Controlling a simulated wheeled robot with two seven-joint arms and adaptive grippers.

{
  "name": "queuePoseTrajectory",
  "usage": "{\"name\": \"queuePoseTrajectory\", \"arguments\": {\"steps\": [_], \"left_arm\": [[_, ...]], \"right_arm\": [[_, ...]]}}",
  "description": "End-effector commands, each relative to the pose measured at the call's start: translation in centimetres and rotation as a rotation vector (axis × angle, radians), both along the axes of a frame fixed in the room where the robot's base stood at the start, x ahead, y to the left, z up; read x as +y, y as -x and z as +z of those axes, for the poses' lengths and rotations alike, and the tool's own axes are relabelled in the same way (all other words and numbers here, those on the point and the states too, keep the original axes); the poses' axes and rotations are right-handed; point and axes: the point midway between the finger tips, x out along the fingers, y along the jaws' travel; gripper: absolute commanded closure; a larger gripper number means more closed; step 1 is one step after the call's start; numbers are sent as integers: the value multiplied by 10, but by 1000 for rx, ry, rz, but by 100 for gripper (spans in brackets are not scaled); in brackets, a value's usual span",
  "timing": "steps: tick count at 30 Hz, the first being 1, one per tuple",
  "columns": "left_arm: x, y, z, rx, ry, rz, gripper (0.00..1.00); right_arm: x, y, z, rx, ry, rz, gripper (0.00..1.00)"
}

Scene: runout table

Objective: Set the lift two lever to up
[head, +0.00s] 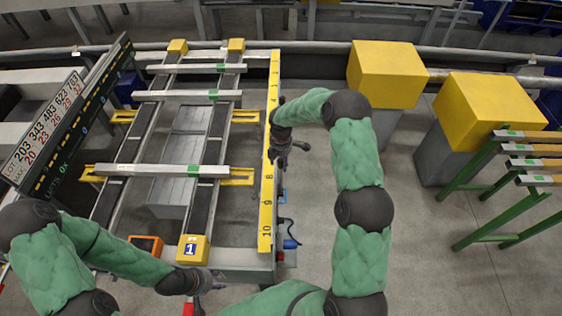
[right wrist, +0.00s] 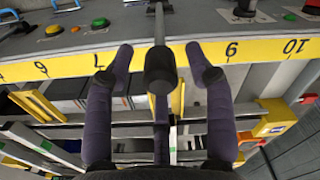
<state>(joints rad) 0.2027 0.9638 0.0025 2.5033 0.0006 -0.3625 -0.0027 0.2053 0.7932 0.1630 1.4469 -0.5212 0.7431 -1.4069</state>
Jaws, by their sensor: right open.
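A lever with a black knob (right wrist: 160,72) on a pale shaft stands out from the grey control panel (right wrist: 215,24) in the right wrist view. No label on it can be read, so I cannot tell whether it is the lift two lever. My right gripper (right wrist: 160,52) is open, with one finger on each side of the lever; neither finger visibly touches the knob. In the head view my right gripper (head: 283,148) is at the yellow scale's right edge and hides the lever. My left gripper (head: 208,281) is low near the yellow block marked 1; its fingers are unclear.
The yellow numbered scale (head: 268,190) runs along the table's edge. Crossbars (head: 150,169) lie across the rails. A green button (right wrist: 100,23) and another black-based control (right wrist: 245,9) are on the panel. Yellow-topped grey boxes (head: 388,72) stand right; the floor between is clear.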

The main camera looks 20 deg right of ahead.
Motion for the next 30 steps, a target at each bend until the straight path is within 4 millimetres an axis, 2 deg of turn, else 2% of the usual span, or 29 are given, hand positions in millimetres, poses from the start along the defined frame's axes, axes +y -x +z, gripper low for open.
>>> {"name": "queuePoseTrajectory", "arguments": {"steps": [10, 11, 15, 16, 17, 30], "left_arm": [[0, 0, 0, 0, 0, 0, 60], [0, 0, 0, 0, 0, 0, 60], [0, 0, 0, 0, 0, 0, 60], [0, 0, 0, 0, 0, 0, 60], [0, 0, 0, 0, 0, 0, 60], [0, 0, -4, 0, 0, 0, 60]], "right_arm": [[0, 0, -4, 0, 0, 0, 46], [0, 0, -4, 0, 0, 0, 48], [0, 0, -4, 0, 0, 0, 88], [0, 0, -4, 0, 0, 0, 96], [0, 0, -4, 0, 0, 0, 100], [-4, -10, -6, -12, -26, 0, 100]]}}
